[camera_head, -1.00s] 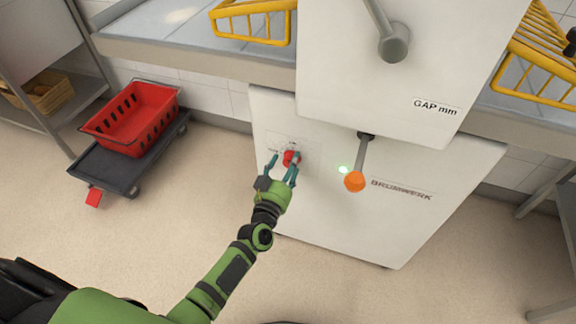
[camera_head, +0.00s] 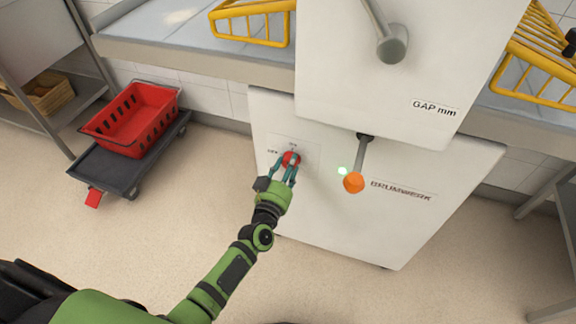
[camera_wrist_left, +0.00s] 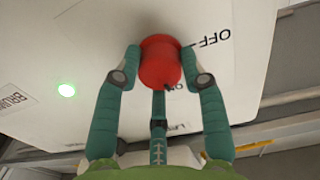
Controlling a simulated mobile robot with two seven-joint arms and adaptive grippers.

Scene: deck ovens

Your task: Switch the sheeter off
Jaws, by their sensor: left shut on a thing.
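The sheeter (camera_head: 420,225) is a white machine with a lower cabinet front. A red round switch knob (camera_head: 291,157) sits on a pale plate at the left of that front. My left gripper (camera_head: 284,165) is at the knob, its teal fingers shut on it. In the left wrist view the red knob (camera_wrist_left: 160,62) lies between the fingertips, and the word OFF shows to its right. A green lamp (camera_head: 342,170) glows right of the knob; it also shows in the left wrist view (camera_wrist_left: 67,90). My right gripper is not in view.
An orange-ended lever (camera_head: 354,182) hangs right of the knob. Yellow wire guards (camera_head: 252,22) stand on the sheeter's table. A red crate (camera_head: 130,118) sits on a dark dolly (camera_head: 110,172) at left. The floor in front is clear.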

